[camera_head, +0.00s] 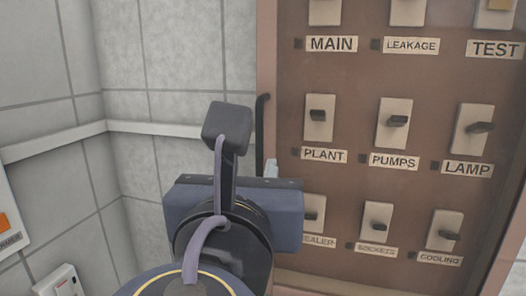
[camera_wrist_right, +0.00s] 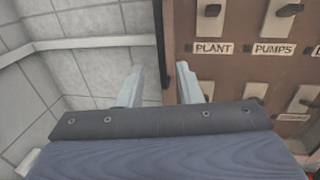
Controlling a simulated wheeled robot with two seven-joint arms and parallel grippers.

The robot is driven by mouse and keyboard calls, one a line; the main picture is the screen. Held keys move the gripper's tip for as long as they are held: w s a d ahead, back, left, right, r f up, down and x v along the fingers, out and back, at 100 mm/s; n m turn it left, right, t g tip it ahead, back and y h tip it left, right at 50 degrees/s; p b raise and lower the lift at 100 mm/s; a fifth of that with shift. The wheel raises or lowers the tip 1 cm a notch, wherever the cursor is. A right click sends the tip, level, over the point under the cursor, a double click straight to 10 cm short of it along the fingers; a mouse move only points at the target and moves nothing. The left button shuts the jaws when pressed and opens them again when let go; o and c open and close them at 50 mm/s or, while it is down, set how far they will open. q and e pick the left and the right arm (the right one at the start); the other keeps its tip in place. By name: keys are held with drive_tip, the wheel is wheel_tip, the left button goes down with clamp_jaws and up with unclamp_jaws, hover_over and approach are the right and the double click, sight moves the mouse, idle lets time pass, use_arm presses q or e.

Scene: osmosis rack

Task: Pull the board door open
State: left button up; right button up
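The board (camera_head: 350,170) is a brown cabinet front with rows of labelled switches, filling the right of the head view. Its door appears closed, though I cannot clearly tell a pane from the panel. A dark vertical bar handle (camera_head: 262,130) stands along its left edge and also shows in the right wrist view (camera_wrist_right: 160,40). My right gripper (camera_wrist_right: 159,84) is open, its two pale fingers on either side of the handle's lower part. I cannot tell whether they touch it. In the head view one fingertip (camera_head: 271,168) shows beside the handle; my wrist hides the rest. My left gripper is out of view.
A grey tiled wall (camera_head: 160,70) with a pale rail (camera_head: 70,138) forms a corner left of the board. A white box with an orange patch (camera_head: 8,222) and a small white fitting (camera_head: 60,282) are at the far left. Space between them and the board looks free.

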sight(259, 150)
drive_tip(key=w, duration=0.4)
drive_tip(key=w+d+p, duration=0.1)
drive_tip(key=w, duration=0.2)
drive_tip(key=shift+s, duration=0.1)
clamp_jaws()
